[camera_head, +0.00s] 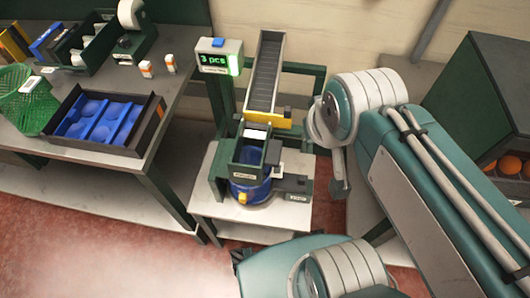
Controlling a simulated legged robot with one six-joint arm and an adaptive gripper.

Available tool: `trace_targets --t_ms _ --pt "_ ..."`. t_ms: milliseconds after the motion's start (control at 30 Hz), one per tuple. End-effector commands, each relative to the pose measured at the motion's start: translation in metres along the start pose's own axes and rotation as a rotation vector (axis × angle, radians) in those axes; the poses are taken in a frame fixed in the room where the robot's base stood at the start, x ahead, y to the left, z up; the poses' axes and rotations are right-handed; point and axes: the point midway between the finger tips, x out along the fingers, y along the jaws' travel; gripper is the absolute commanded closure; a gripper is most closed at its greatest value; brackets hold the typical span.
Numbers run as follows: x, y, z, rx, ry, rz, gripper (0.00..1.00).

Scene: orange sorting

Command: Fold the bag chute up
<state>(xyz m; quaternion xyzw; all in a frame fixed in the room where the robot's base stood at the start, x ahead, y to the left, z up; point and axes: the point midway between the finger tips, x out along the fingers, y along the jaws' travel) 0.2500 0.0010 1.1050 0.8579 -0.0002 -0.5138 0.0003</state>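A narrow green chute (250,152) with a pale label stands upright on the small bagging stand. It sits directly above a blue bag or container (250,189) with a yellow tab at its front. Behind it, a dark ribbed ramp (265,75) with a yellow lower lip slopes down toward the chute. My arm comes in from the right, and its wrist end is to the right of the stand, apart from the chute. I cannot make out my gripper's fingertips; my arm links and dark parts hide them or blend with them.
A display (220,56) reading "3 pcs" stands left of the ramp. Red floor is clear at front left.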

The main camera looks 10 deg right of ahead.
Motion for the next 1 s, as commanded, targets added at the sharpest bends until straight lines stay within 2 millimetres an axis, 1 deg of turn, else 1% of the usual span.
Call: trace_targets --t_ms 33,67,100,167,200,233,267,467,633,800,900,1000 --pt "0.000 0.000 0.000 0.000 0.000 0.000 1.00" --pt "0.000 0.000 0.000 0.000 0.000 0.000 0.87" --pt "0.000 0.000 0.000 0.001 -0.002 0.000 0.69" --pt "0.003 -0.001 -0.003 0.009 -0.013 -0.001 0.42" --pt "0.006 -0.001 -0.005 0.018 -0.028 -0.002 0.24" --pt "0.009 -0.002 -0.007 0.028 -0.041 -0.003 0.11" --pt "0.013 -0.003 -0.010 0.040 -0.059 -0.004 0.07" --pt "0.049 -0.010 -0.030 0.145 -0.192 0.003 0.07" --pt "0.085 -0.017 -0.043 0.234 -0.305 0.025 0.07" --pt "0.124 -0.025 -0.049 0.317 -0.410 0.060 0.07" --pt "0.142 -0.029 -0.051 0.354 -0.454 0.080 0.07" --pt "0.153 -0.031 -0.051 0.377 -0.479 0.093 0.07"
